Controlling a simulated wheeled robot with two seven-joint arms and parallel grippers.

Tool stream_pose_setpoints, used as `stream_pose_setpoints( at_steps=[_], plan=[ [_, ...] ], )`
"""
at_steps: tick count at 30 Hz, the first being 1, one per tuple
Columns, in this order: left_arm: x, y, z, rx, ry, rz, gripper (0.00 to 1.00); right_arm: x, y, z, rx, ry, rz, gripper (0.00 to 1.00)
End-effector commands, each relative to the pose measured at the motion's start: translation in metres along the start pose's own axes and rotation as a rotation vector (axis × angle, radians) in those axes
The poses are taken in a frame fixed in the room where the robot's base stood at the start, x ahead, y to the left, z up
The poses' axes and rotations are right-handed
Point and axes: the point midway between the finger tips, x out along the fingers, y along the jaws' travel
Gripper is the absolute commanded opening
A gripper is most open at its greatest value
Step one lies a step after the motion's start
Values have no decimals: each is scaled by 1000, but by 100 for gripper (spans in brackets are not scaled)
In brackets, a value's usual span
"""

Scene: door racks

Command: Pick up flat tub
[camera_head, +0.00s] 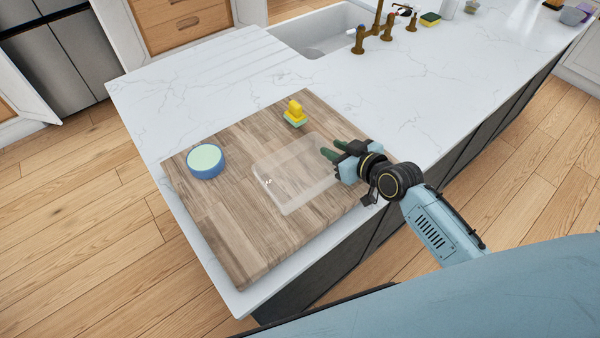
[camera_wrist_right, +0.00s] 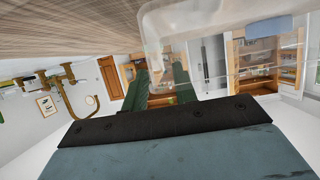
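The flat tub (camera_head: 292,178) is a clear, shallow, see-through container on the wooden board. Its near wall also shows at the top of the right wrist view (camera_wrist_right: 215,22). My right gripper (camera_head: 328,153) is at the tub's right edge, with its two dark green fingers apart. In the right wrist view the fingers (camera_wrist_right: 160,84) show a gap between them, and the clear tub edge overlaps them. I cannot tell whether they touch the tub. My left gripper is not in view.
The wooden board (camera_head: 225,225) lies on a white marble counter (camera_head: 190,85). A blue round tub with a pale green top (camera_head: 206,161) stands at the board's left. A small yellow and green object (camera_head: 295,113) sits behind the flat tub. A sink (camera_head: 318,35) and brass taps (camera_head: 375,35) are farther back.

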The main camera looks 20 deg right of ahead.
Motion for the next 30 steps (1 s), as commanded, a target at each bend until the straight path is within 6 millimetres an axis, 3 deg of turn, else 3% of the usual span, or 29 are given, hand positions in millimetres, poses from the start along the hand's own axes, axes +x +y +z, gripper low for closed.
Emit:
stream_pose_setpoints(
  at_steps=[9, 15, 30],
  plan=[
    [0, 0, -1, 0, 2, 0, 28, 5, 0, 0, 0, 0, 0, 27],
    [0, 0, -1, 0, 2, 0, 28, 4, 0, 0, 0, 0, 0, 1],
    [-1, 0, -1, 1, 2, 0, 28, 1, 0, -9, -2, 3, 1, 0]
  ],
)
